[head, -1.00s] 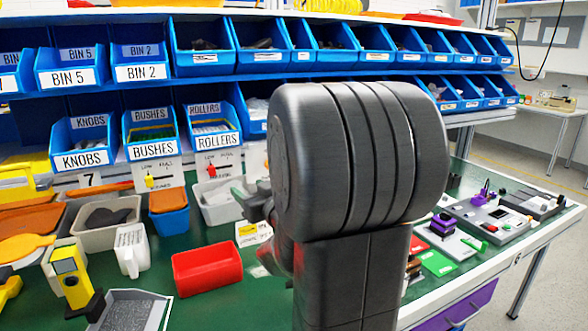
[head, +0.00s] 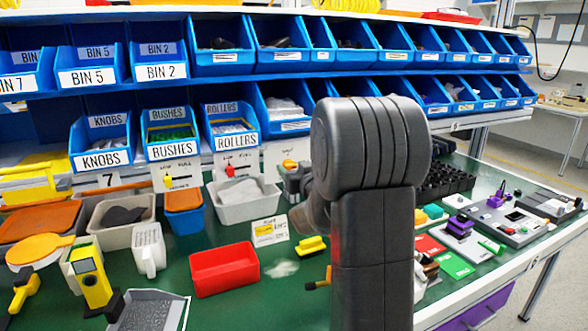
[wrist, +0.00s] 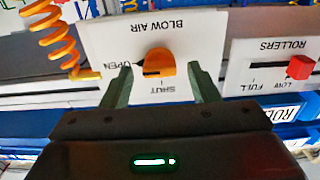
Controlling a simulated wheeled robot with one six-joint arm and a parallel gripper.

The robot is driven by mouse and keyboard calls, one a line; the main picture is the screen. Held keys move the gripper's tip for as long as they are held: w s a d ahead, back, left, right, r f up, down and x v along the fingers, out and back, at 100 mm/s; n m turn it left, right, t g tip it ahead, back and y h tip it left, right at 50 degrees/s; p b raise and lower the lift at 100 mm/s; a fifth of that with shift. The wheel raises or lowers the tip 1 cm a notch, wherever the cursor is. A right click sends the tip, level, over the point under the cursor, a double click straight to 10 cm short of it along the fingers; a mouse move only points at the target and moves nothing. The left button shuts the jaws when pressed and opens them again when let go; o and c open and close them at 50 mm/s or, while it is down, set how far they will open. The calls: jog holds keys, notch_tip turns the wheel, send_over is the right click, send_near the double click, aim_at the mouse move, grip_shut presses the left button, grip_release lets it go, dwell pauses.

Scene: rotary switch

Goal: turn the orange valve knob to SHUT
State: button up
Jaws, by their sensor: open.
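The orange valve knob (wrist: 158,63) sits on a white BLOW AIR panel (wrist: 105,45), which appears upside down in the wrist view. A dark mark on the knob's left side faces the OPEN label; the SHUT label is below the knob, on the gripper side. My gripper (wrist: 159,68) is open, with one green-grey finger on each side of the knob and visible gaps to it. In the head view a small part of the orange knob (head: 290,164) shows above my gripper (head: 293,178), and my arm hides part of the panel.
An orange coiled cord (wrist: 55,35) hangs left of the panel in the wrist view. A ROLLERS panel with a red slider (wrist: 300,67) is at the right. In the head view a grey bin (head: 243,203) and a red bin (head: 224,270) stand left of my arm.

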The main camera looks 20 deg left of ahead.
jog(key=c, duration=1)
jog(key=shift+f+b, duration=0.1)
jog(key=shift+b, duration=0.35)
jog(key=n+b, duration=0.2)
jog(key=b, duration=0.1)
jog(key=shift+f+n+b, duration=0.15)
jog(key=shift+n+b, duration=0.15)
jog(key=shift+n, duration=0.1)
jog(key=n+b, duration=0.5)
jog(key=shift+s+b, duration=0.1)
jog(key=shift+b, duration=0.3)
jog(key=shift+a+n+b, duration=0.1)
jog(key=shift+n+b, duration=3.25)
jog(key=shift+n, duration=1.85)
